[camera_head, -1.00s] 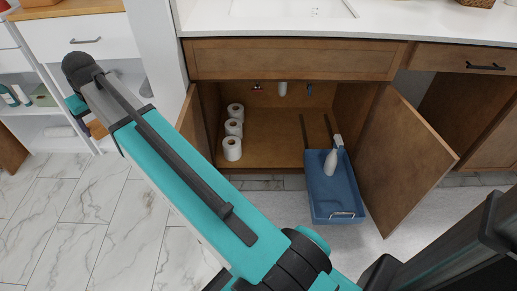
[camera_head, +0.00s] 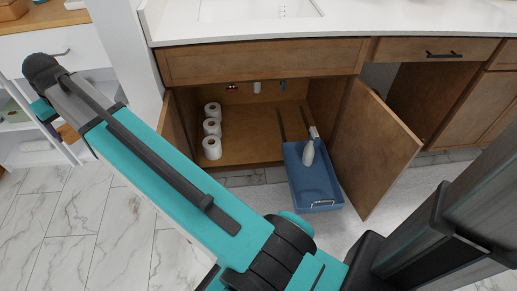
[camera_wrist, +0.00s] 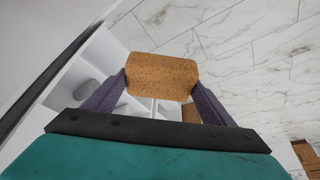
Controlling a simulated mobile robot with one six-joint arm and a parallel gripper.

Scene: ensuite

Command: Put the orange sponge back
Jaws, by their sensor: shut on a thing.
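The orange sponge (camera_wrist: 162,76) is held between the two purple-grey fingers of my gripper (camera_wrist: 160,88) in the wrist view. My gripper is shut on it, and the sponge juts out past the fingertips. In the head view the sponge (camera_head: 68,132) shows only as a small orange patch at the far left, partly hidden behind my arm. It is in the air in front of the white shelf unit. A blue pull-out tray (camera_head: 318,183) stands out of the open cabinet under the sink, with a white spray bottle (camera_head: 308,152) in it.
Toilet rolls (camera_head: 212,147) stand on the left of the cabinet floor (camera_head: 245,150). The open right cabinet door (camera_head: 375,150) sticks out beside the tray. White shelves (camera_head: 30,150) stand at the left. The marble floor (camera_head: 60,225) at the lower left is clear.

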